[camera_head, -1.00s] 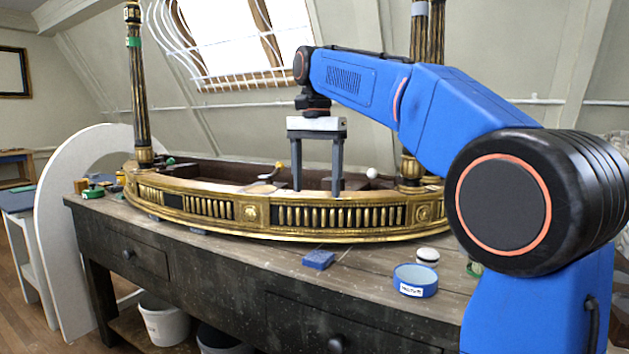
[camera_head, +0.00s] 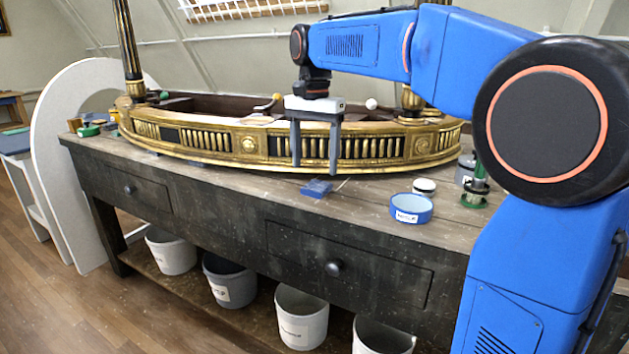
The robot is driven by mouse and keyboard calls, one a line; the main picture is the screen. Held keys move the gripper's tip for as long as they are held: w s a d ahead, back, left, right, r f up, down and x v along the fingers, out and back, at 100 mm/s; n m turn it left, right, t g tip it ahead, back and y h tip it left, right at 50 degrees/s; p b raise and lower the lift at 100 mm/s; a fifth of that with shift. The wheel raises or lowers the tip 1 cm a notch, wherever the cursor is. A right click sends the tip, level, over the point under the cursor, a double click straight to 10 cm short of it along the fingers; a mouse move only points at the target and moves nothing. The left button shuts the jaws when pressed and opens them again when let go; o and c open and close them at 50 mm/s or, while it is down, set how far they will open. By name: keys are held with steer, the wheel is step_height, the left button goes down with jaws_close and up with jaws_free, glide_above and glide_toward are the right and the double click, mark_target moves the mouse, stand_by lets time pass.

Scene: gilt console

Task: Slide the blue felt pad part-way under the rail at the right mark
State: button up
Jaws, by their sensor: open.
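The blue felt pad (camera_head: 316,188) lies on the dark wooden bench (camera_head: 230,195), in front of the gilded curved rail (camera_head: 213,140) and apart from its lower edge. My gripper (camera_head: 314,169) points down in front of the rail, with its two grey fingers spread and nothing between them. The fingertips are just above and behind the pad in the picture; I cannot tell their exact height. A faint pale line (camera_head: 342,184) shows on the bench to the right of the pad; I cannot tell whether it is the right mark.
A blue tape roll (camera_head: 411,208), a white-topped round item (camera_head: 424,187) and a green-and-black item (camera_head: 476,190) stand to the right. Small green things (camera_head: 88,131) sit at the bench's left end. Several buckets stand on the shelf below. The bench left of the pad is clear.

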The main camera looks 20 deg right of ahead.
mark_target(315, 187)
steer(key=shift+f, duration=2.95)
steer(key=c, duration=1.1)
